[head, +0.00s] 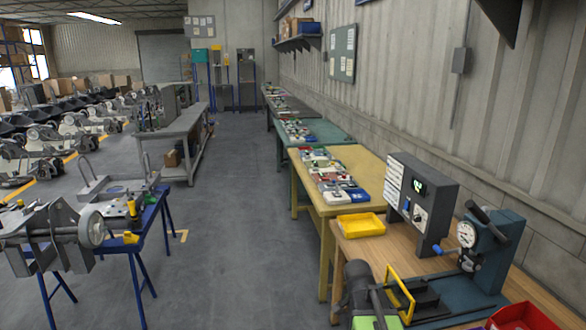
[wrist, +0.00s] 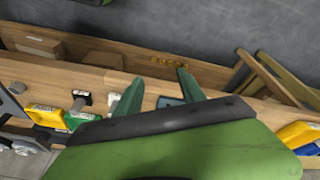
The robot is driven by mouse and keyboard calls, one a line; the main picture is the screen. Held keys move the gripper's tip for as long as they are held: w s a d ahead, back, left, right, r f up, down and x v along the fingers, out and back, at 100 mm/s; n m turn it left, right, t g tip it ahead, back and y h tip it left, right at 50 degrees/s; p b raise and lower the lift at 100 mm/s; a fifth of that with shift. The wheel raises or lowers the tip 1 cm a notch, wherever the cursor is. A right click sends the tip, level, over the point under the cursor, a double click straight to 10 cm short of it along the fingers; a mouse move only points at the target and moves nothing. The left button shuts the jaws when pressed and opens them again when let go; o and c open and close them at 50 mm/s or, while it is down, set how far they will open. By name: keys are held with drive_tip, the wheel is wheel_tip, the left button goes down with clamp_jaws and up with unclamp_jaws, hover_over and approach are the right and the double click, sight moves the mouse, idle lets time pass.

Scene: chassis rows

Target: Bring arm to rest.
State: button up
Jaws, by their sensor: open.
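My gripper (wrist: 157,92) shows in the wrist view as two dark green fingers standing well apart, with nothing held between them. Behind the fingers is a wooden surface, seen at a tilt. In the head view, a dark and bright green part that looks like my arm (head: 372,321) enters at the bottom, beside the near wooden bench (head: 372,252). The fingertips cannot be made out in that view.
A yellow tray (head: 361,225), a grey test box (head: 420,200) and a blue gauge press (head: 492,250) stand on the bench. A red bin (head: 523,318) is at lower right. A blue-legged stand (head: 150,215) is at left. The aisle floor (head: 235,220) between is clear.

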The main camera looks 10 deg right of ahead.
drive_tip(key=s+a+n+y, duration=0.3)
drive_tip(key=s+a+n, duration=0.1)
drive_tip(key=a+n, duration=0.8)
drive_tip(key=shift+s+a+f+g, duration=0.2)
drive_tip(key=shift+a+f+g, duration=0.15)
drive_tip(key=shift+a, duration=0.45)
drive_tip(key=shift+c, duration=0.2)
